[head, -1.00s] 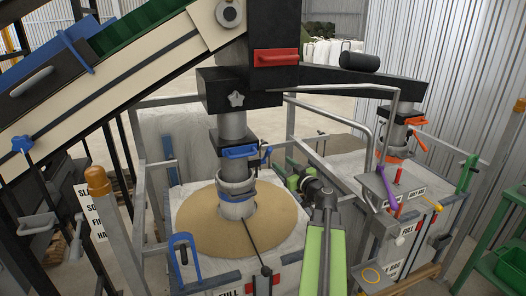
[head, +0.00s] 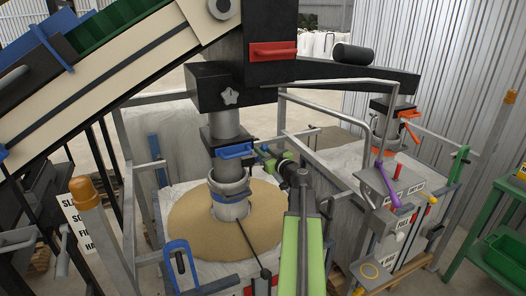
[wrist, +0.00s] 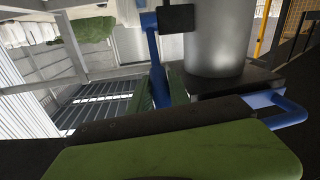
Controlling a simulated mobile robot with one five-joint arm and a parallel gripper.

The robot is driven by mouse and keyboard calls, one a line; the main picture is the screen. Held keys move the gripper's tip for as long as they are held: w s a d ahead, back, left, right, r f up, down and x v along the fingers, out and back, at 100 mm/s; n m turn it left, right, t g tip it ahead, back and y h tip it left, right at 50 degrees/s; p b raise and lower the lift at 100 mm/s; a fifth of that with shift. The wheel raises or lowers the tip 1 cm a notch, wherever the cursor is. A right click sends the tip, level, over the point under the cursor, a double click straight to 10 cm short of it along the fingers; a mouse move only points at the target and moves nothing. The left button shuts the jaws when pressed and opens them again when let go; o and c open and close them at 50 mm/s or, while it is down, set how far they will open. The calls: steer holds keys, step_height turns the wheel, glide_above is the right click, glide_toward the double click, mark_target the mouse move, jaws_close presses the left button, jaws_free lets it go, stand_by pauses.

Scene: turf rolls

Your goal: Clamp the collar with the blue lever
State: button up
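The collar is a black block (head: 218,139) around the grey spout pipe (head: 226,122), with a blue loop handle (head: 235,151) on its front. The blue lever (head: 262,149) is at the collar's right side. In the wrist view the blue lever (wrist: 154,48) runs down between my green finger pads, and the blue loop handle (wrist: 291,114) is at right. My gripper (head: 268,159) is at the lever's end. Its fingers (wrist: 160,92) lie on both sides of the lever; I cannot tell whether they press on it.
A red handle (head: 272,49) is above. A second spout with an orange lever (head: 409,129) and a purple lever (head: 385,185) stand at right. Metal rails surround the bag.

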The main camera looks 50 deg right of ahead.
jaws_close()
stand_by(0.9)
steer(key=shift+s+f, duration=0.1)
